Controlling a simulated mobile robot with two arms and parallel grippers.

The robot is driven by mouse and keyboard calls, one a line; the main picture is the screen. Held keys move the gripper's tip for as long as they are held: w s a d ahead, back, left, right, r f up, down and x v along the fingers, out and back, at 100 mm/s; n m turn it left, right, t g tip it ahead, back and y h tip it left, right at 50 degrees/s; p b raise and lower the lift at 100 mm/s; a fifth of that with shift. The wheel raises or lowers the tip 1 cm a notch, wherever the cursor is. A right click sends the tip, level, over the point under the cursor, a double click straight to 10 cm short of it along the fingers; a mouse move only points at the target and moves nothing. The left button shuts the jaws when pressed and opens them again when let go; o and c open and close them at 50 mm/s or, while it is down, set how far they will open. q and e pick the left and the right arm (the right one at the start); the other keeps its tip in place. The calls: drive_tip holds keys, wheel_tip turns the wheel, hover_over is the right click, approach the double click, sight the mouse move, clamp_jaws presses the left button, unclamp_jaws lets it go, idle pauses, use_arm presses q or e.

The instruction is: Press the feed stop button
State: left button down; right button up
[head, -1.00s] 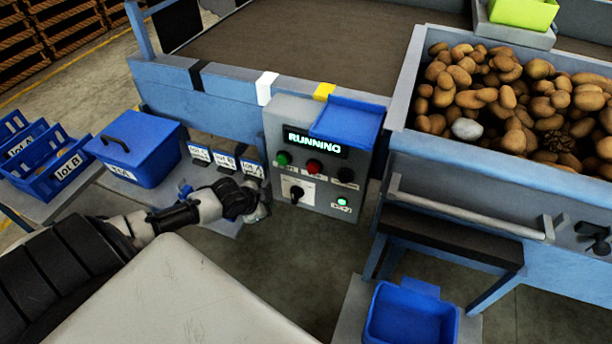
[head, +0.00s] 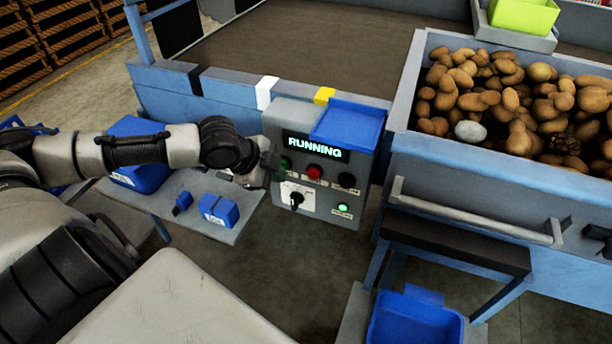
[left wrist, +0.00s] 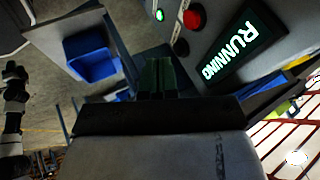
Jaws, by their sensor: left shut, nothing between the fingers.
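The grey control box (head: 325,215) stands at the centre of the head view, its display (head: 314,146) reading RUNNING. On it are a red button (head: 315,172), a black button (head: 347,180), a dark selector knob (head: 296,199) and a lit green lamp (head: 342,207). A green button (head: 286,163) is partly covered by my gripper. The button labels are too small to read. My left gripper (head: 276,170) is shut and empty at the box's left side, left of the red button. In the left wrist view, the red button (left wrist: 194,17) lies beyond the fingertips (left wrist: 158,65).
A blue tray (head: 345,125) sits atop the box. A potato-filled hopper (head: 400,90) with a front rail (head: 475,215) stands to the right. A blue bin (head: 415,320) is below. My left arm crosses over blue crates and a low shelf (head: 165,207) at left.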

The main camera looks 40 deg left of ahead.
sight(313, 174)
use_arm(q)
drive_tip(key=w+d+f, duration=0.1)
drive_tip(key=w+f, duration=0.6)
drive_tip(key=w, duration=0.2)
drive_tip(key=shift+d+f, duration=0.25)
drive_tip(key=shift+w, duration=0.1)
